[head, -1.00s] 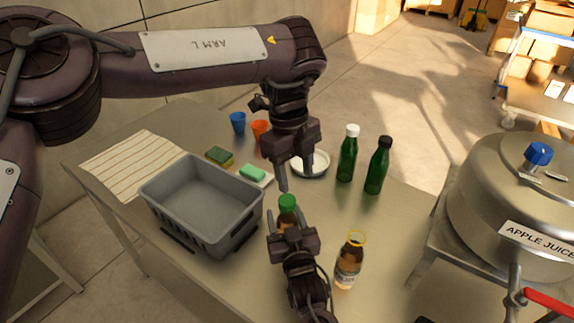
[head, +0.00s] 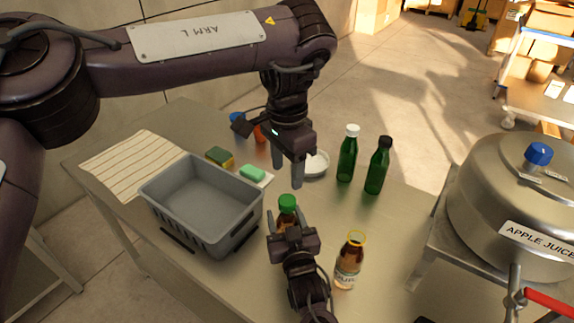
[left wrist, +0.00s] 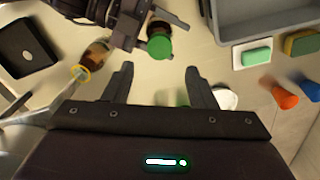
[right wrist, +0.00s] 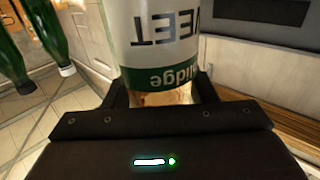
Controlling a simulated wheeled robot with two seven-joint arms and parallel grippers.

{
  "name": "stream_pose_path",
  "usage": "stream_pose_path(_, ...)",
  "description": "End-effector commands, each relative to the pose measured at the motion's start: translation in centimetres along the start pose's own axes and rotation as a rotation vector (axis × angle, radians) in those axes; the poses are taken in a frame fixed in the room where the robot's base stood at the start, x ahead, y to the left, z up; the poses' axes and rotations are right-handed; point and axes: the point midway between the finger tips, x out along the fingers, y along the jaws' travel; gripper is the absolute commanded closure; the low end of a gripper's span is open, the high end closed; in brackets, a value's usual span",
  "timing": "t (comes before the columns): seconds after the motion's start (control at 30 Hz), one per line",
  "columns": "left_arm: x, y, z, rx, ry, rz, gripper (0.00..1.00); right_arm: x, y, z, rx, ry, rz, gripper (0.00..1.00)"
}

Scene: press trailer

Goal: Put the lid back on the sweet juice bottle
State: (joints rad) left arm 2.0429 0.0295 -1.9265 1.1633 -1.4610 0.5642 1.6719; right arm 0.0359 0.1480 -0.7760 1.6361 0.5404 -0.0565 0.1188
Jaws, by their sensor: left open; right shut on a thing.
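My right gripper (head: 285,234) is shut on the sweet juice bottle (head: 284,220), which stands upright. Its label (right wrist: 165,35), reading "EET" upside down, shows in the right wrist view. A green lid (head: 287,202) sits on top of this bottle and also shows in the left wrist view (left wrist: 160,46). Whether it is fully seated I cannot tell. My left gripper (head: 288,178) is open and empty above the lid, fingers pointing down and clear of it.
A brown bottle with a yellow ring on top (head: 349,262) stands to the right. A grey bin (head: 205,238) is on the left.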

Motion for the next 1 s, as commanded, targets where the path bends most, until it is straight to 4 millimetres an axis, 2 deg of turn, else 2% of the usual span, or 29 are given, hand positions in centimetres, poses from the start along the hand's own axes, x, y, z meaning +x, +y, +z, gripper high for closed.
stream_pose_path(0.27,0.9,0.1,0.0,0.003,-0.001,0.005,0.49,0.0,0.0,-0.1,0.000,0.001,0.001,1.00)
stream_pose_path(0.7,7.0,0.0,0.0,0.004,-0.002,0.002,0.49,0.0,0.0,-0.1,0.000,0.001,0.001,1.00)
stream_pose_path(1.0,8.1,0.0,0.0,0.004,-0.001,0.001,0.49,0.0,0.0,-0.1,0.000,0.001,0.001,1.00)
